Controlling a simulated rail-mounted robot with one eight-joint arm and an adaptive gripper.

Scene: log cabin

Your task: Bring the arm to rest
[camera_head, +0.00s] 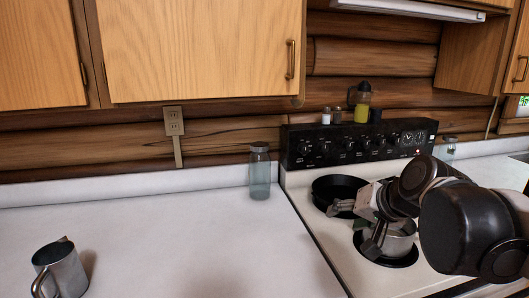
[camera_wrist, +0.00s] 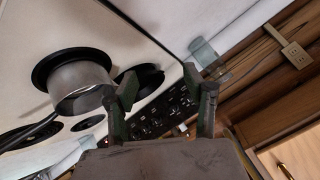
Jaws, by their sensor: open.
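My gripper (camera_head: 356,228) is above the stove at the right of the head view, with my dark arm reaching in from the right edge. Its two fingers are spread apart and nothing shows between them. In the wrist view the gripper (camera_wrist: 168,90) points toward the stove's back panel, again open and empty. A metal pot (camera_head: 400,243) on a front burner is partly hidden behind my gripper and arm. In the wrist view the pot (camera_wrist: 80,88) is left of the fingers; whether they touch it is unclear.
A black pan (camera_head: 330,188) sits on a rear burner. The control panel (camera_head: 360,143) carries shakers and a yellow bottle (camera_head: 362,112). A glass jar (camera_head: 260,175) stands left of the stove, a metal mug (camera_head: 62,272) at front left. The counter (camera_head: 170,235) between is clear.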

